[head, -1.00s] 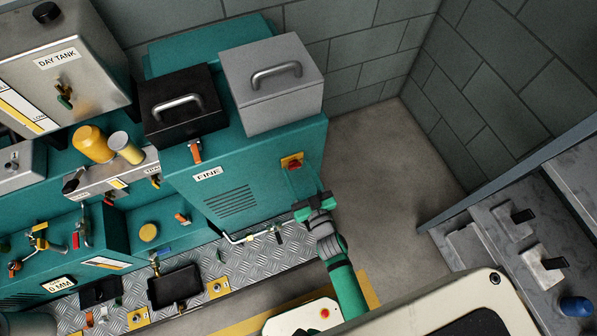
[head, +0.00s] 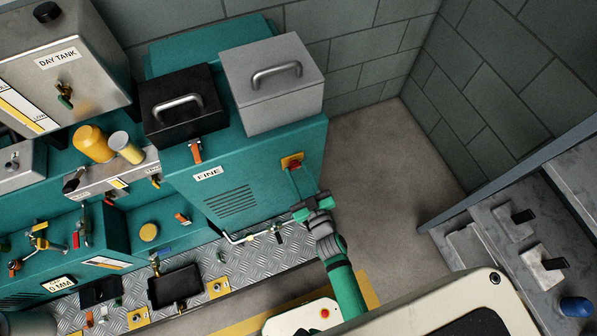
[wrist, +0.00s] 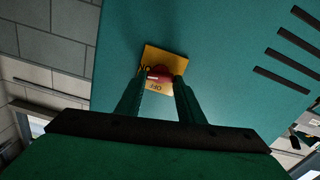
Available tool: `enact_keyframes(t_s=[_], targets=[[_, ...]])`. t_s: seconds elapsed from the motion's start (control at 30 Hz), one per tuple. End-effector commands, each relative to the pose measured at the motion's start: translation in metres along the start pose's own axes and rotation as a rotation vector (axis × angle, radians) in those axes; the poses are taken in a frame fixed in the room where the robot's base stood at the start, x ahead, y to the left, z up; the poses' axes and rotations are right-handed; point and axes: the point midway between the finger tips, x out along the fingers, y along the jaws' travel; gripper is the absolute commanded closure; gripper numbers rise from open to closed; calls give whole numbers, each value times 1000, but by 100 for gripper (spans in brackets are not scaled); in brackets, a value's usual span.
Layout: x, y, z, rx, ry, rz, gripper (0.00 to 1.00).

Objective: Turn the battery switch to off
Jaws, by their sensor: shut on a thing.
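The battery switch is a red knob (wrist: 159,72) on a yellow plate (wrist: 168,57), mounted on the teal cabinet's side. In the head view, the switch (head: 292,162) sits near the cabinet's upper right corner. My gripper (wrist: 162,82) is shut on the red knob, with a finger on either side of it; in the head view, my gripper (head: 300,174) reaches up to the plate from below. The word OFF shows upside down on the plate's lower part in the wrist view. The fingers hide part of the knob, and I cannot tell its exact angle.
The teal cabinet (head: 252,170) has slots and a FINE label (head: 208,174). A grey box (head: 270,105) and a black box (head: 183,125) with handles stand on it. Bare floor (head: 375,150) lies to its right. A grey bench (head: 490,225) stands further right.

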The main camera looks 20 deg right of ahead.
Motion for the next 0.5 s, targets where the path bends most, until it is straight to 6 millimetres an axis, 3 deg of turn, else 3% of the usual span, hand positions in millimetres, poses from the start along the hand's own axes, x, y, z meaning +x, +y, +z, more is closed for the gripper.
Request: enact_keyframes(t_s=[0.5], targets=[[1,-3,0,-481,2,1,88]])
